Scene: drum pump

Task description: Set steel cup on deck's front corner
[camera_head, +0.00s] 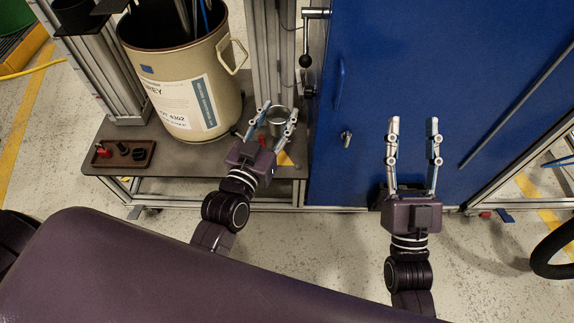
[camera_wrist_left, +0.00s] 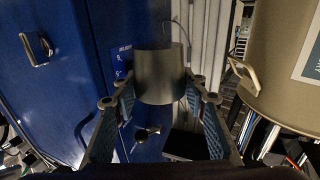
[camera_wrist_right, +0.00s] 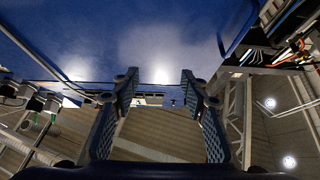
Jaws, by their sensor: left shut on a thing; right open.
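The steel cup (camera_head: 278,120) is a grey cylinder between the fingers of my left gripper (camera_head: 278,110), which is shut on it. In the left wrist view the cup (camera_wrist_left: 160,78) fills the space between the fingertips. The deck (camera_head: 210,157) is a dark flat platform at left, and the cup appears over its front right part, beside the blue cabinet. I cannot tell whether the cup touches the deck. A yellow-orange patch (camera_head: 286,158) shows near the deck's front right corner, partly hidden by my gripper. My right gripper (camera_head: 413,122) is open and empty before the blue cabinet.
A large beige drum (camera_head: 180,85) stands on the deck, left of my left gripper. A brown tray (camera_head: 128,163) with small red and black parts lies at the deck's left. A metal post (camera_head: 268,60) rises behind the cup. The blue cabinet (camera_head: 430,60) borders the deck's right.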

